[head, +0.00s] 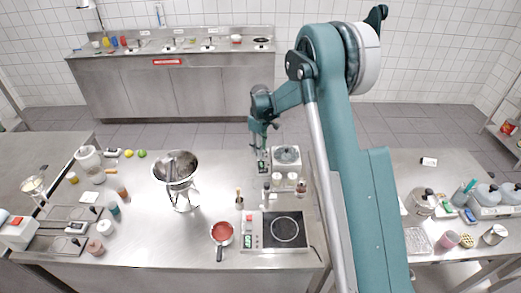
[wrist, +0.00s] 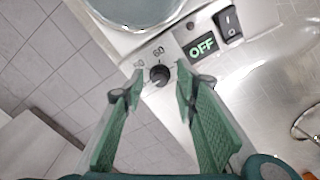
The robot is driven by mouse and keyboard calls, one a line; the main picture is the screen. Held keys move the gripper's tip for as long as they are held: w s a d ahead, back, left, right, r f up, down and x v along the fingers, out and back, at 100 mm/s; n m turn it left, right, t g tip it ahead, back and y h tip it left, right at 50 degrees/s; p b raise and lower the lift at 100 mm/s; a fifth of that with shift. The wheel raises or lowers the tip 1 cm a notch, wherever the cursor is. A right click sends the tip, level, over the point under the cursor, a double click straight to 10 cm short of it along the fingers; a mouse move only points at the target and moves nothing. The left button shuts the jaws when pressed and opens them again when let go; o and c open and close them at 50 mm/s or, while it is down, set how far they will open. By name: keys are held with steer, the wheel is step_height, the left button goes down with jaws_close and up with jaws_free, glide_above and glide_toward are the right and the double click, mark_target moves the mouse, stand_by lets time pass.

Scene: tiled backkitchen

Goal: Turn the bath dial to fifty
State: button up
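The bath dial (wrist: 160,76) is a small black knob on the pale front panel of the bath (wrist: 183,36). Printed marks for 50 and 60 show just above it in the wrist view; its pointer is too small to read. My gripper (wrist: 158,71) is open, with one green finger to the left of the dial and one to the right. The dial appears between the fingertips, with visible gaps on both sides. A green display reading OFF (wrist: 202,46) and a black rocker switch (wrist: 228,22) sit right of the dial. In the head view, my gripper (head: 263,138) is above the bath's panel (head: 263,161).
The bath's round vessel (head: 286,155) is right of the panel. Small jars (head: 291,177) stand in front of it. A hotplate (head: 284,229) and a red-filled pan (head: 222,233) are nearer. A metal bowl (head: 175,167) stands on a stand to the left.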

steer(key=shift+f, duration=0.25)
steer(key=shift+c, duration=0.5)
steer(key=c, duration=0.8)
